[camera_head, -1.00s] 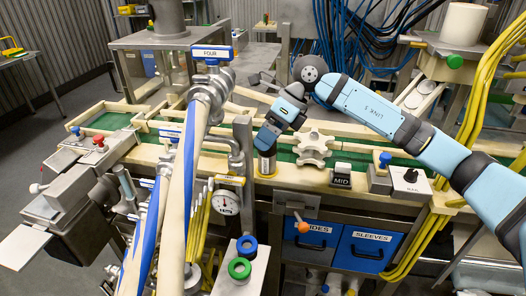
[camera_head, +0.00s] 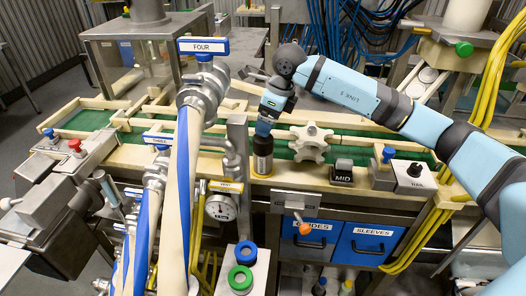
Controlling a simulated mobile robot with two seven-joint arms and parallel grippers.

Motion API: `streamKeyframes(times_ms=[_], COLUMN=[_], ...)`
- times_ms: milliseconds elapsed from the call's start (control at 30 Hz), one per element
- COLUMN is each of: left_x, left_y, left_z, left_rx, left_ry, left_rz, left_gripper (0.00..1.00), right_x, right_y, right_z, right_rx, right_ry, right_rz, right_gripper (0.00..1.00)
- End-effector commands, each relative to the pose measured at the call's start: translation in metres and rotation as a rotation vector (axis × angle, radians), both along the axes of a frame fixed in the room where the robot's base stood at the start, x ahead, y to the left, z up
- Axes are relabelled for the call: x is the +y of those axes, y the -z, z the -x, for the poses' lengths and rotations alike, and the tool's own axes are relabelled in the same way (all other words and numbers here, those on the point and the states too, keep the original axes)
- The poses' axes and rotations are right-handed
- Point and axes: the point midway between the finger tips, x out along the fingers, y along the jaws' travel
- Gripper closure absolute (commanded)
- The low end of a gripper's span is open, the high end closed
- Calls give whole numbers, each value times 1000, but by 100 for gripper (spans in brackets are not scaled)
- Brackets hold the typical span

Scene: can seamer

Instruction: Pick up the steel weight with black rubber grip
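My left gripper is not in view.
The star wheel (camera_head: 311,142) and MID block (camera_head: 341,173) are right of the cylinder. Large striped hoses under the FOUR valve (camera_head: 204,47) stand close on the left, with a gauge (camera_head: 221,207) below. Blue drawers (camera_head: 366,244) sit under the conveyor.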

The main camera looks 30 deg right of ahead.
Motion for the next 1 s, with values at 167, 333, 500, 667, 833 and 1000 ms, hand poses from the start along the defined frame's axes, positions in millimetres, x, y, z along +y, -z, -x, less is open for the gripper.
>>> streamKeyframes(times_ms=[167, 333, 500, 667, 833, 1000], left_x=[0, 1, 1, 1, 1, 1], left_y=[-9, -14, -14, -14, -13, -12], left_z=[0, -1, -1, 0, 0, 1], left_rx=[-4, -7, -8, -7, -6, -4], left_ry=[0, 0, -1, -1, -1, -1], left_rz=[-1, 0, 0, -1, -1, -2], left_gripper=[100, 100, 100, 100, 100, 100], right_x=[12, 17, 18, 18, 18, 18], right_y=[18, 41, 45, 45, 45, 44], right_z=[-5, -10, -11, -11, -11, -11], right_rx=[4, 3, 1, 1, 1, -1], right_ry=[-1, 0, 0, 0, 0, 0], right_rz=[-2, 0, -1, -1, -1, -1], right_gripper=[11, 11, 11, 32, 71, 89])
